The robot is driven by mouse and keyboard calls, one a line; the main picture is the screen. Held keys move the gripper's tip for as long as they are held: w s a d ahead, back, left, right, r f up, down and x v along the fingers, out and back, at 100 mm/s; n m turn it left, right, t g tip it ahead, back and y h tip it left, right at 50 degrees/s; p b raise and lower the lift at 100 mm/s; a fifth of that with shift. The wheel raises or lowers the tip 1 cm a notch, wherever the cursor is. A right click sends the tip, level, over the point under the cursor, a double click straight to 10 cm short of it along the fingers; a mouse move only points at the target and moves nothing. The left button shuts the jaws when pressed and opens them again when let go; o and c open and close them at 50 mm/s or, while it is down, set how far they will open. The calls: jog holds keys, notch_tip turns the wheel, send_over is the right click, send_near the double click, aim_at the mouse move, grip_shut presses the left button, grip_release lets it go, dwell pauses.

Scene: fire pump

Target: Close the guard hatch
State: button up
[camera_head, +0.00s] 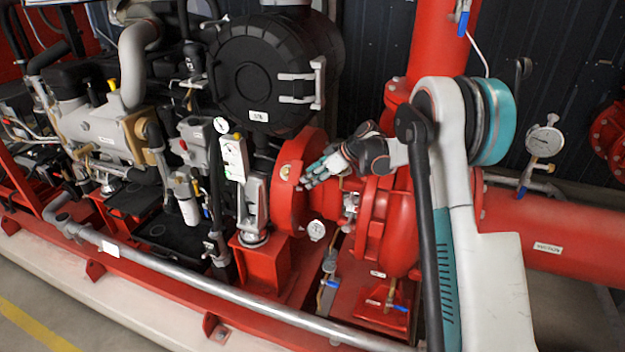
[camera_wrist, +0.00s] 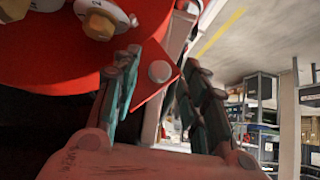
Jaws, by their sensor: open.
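A red rounded guard (camera_head: 291,180) stands between the engine and the red pump in the head view. I cannot tell where its hatch ends or how far it stands open. My gripper (camera_head: 306,179) is at the right side of this guard, with teal-padded fingers pointing left. In the wrist view my gripper (camera_wrist: 163,64) has its fingers spread apart. A red tab with a grey round bolt head (camera_wrist: 159,72) lies between or just beyond them. A red curved surface (camera_wrist: 60,55) fills the upper left; brass bolt heads (camera_wrist: 101,22) show at its edge. Contact is unclear.
A black round housing (camera_head: 248,72) with a grey handle (camera_head: 306,84) is above the guard. The red pump casing (camera_head: 395,235) is close below my arm. A gauge (camera_head: 316,230) hangs below the gripper. A grey rail (camera_head: 215,284) runs along the front, with clear floor beyond.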

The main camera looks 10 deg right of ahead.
aim_at(296, 177)
jog(key=shift+w+a+f, duration=0.1)
jog(key=shift+a+f, duration=0.05)
jog(key=shift+f, duration=0.05)
grip_shut()
jog(key=shift+r, duration=0.1)
jog(key=shift+w+a+r+m+g+h+p, duration=0.1)
jog(key=shift+a+r+m+h+p, duration=0.2)
jog(key=shift+a+m+h+p, duration=0.45)
jog(key=shift+w+a+r+m+g+h+p, duration=0.1)
jog(key=shift+a+r+m+h+p, duration=0.2)
jog(key=shift+a+m+h+p, duration=0.45)
jog(key=shift+a+r+m+g+h+p, duration=0.1)
jog(key=shift+a+r+m+h+p, duration=0.3)
jog(key=shift+a+h, duration=0.55)
jog(key=shift+d+f+h, duration=0.1)
jog(key=shift+d+h, duration=0.05)
jog(key=shift+h, duration=0.1)
